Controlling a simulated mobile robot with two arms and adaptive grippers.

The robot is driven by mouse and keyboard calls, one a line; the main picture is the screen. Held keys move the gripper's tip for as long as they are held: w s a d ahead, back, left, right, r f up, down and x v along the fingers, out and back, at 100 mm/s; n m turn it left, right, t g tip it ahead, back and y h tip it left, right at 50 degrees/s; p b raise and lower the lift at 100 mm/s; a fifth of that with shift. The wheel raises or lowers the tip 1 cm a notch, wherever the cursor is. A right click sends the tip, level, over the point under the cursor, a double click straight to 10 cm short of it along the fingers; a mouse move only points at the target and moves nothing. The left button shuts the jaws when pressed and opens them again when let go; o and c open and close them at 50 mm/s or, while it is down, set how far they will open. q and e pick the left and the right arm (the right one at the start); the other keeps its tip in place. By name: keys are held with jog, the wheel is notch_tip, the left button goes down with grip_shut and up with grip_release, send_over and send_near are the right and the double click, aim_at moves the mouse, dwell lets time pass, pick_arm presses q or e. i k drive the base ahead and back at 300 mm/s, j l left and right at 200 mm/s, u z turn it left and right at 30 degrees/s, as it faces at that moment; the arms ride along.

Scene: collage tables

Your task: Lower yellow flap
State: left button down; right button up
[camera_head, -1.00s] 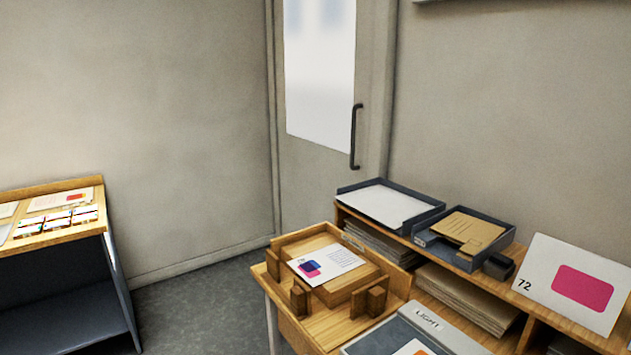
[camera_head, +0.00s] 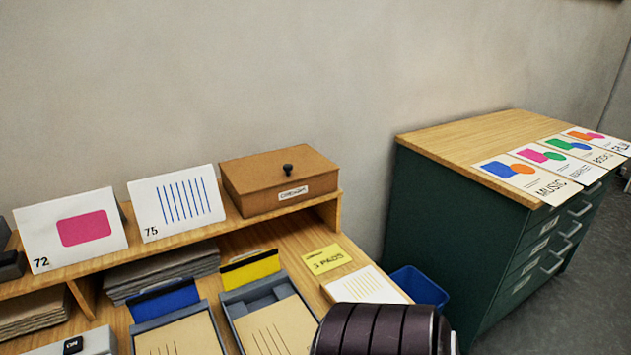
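The yellow flap (camera_head: 250,270) stands raised and tilted at the back of a grey tray (camera_head: 232,302). The tray holds a tan sheet with dark lines (camera_head: 272,328). A blue flap (camera_head: 165,300) stands raised on the similar tray to its left. A dark ribbed rounded part, which seems to be mine, shows at the bottom edge right of the yellow-flap tray and covers part of the table. Neither gripper's fingers are in view.
A yellow note (camera_head: 326,259) and a striped card (camera_head: 366,287) lie right of the yellow flap. Behind are a shelf with a brown box (camera_head: 278,180) and standing cards (camera_head: 177,203). A blue bin (camera_head: 418,287) and green cabinet (camera_head: 440,220) stand at right.

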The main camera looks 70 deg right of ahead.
aim_at(234, 275)
jog(key=z, duration=1.75)
jog(key=i+l, duration=0.1)
jog(key=l, duration=0.65)
jog(key=l+z, duration=0.1)
jog(key=l, duration=0.65)
jog(key=i, duration=0.05)
